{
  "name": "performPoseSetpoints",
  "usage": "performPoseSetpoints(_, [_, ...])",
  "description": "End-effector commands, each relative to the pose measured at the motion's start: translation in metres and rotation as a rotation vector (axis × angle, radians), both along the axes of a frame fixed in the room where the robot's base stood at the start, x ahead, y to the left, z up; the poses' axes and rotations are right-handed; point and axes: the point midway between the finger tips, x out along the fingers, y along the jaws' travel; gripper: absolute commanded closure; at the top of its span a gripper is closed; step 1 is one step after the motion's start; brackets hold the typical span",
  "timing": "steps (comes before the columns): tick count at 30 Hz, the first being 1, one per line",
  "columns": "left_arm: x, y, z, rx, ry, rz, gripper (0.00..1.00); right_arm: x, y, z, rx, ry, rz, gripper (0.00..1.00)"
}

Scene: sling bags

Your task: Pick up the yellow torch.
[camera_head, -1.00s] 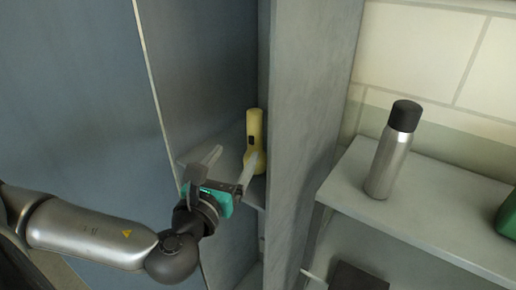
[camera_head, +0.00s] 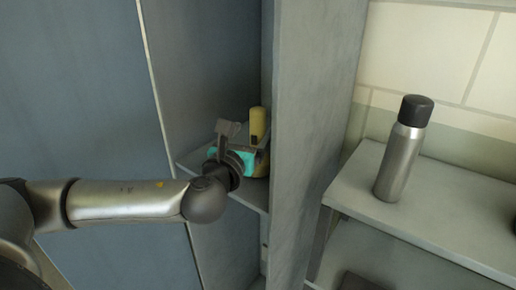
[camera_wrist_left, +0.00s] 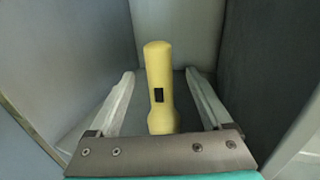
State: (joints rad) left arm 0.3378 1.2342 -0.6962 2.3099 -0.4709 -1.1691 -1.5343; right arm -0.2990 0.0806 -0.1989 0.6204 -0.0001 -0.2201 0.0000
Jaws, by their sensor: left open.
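The yellow torch (camera_head: 258,122) stands upright on a shelf (camera_head: 256,198) inside a narrow grey cabinet, with a dark switch on its side. In the head view its lower part is mostly hidden behind my left gripper (camera_head: 243,138). In the left wrist view the torch (camera_wrist_left: 160,90) stands between the two fingers of my left gripper (camera_wrist_left: 161,82), with a gap on each side. The left gripper is open and holds nothing. My right gripper is not in view.
The cabinet's grey side panel (camera_head: 310,140) stands just right of the torch. A steel bottle with a black cap (camera_head: 402,150) stands on a separate shelf (camera_head: 440,210) to the right. A blue-grey panel (camera_head: 75,90) fills the left.

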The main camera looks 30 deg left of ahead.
Motion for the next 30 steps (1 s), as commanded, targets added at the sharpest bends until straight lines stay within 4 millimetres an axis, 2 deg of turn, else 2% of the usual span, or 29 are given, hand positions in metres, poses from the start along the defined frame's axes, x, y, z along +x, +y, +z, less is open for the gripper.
performPoseSetpoints(5, [0.008,0.002,-0.001,-0.001,0.000,0.000,0.17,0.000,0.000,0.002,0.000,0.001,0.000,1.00])
performPoseSetpoints(16, [0.047,0.014,-0.006,0.000,0.000,0.001,0.17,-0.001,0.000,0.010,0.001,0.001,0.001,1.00])
performPoseSetpoints(26, [0.052,0.015,-0.007,0.000,0.001,-0.001,0.17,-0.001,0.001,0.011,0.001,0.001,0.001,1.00])
performPoseSetpoints(30, [0.052,0.015,-0.007,0.000,0.001,0.000,0.30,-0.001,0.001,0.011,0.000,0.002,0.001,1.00])
